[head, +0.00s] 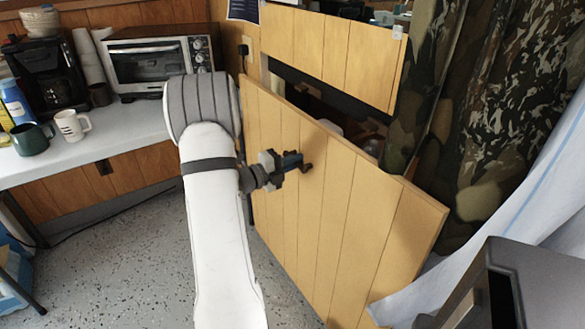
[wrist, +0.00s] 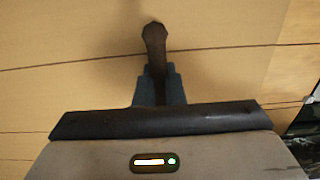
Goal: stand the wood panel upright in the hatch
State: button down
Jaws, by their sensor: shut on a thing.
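The wood panel (head: 320,215) is a large board of pale vertical planks, in the middle right of the head view. It stands upright but tilted in the picture, in front of the hatch (head: 330,100), a dark opening in the plank wall. It covers the lower part of the opening. My gripper (head: 300,164) is at the panel's face, shut on its dark handle. In the wrist view the handle (wrist: 155,50) runs between the blue fingertips (wrist: 158,88), with the panel's planks (wrist: 80,40) behind.
A counter (head: 125,130) at left holds a toaster oven (head: 150,62), a coffee maker (head: 45,72) and mugs (head: 72,125). A camouflage curtain (head: 480,110) hangs close to the panel's right side. A dark grey box (head: 530,285) stands at lower right. Speckled floor (head: 120,255) is clear at lower left.

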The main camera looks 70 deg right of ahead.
aim_at(307, 163)
jog(key=shift+s+d, duration=0.15)
jog(key=shift+s+d+f, duration=0.55)
jog(key=shift+d, duration=0.25)
jog(key=shift+s+d+f, duration=0.5)
jog(key=shift+d+f, duration=0.05)
jog(key=shift+d, duration=0.25)
jog(key=shift+d, duration=0.15)
jog(key=shift+b+x, duration=0.6)
jog(key=shift+x, duration=0.2)
jog(key=shift+s+d+f, duration=0.1)
jog(key=shift+s, duration=0.05)
jog(key=shift+b+x, duration=0.45)
jog(key=shift+x, duration=0.3)
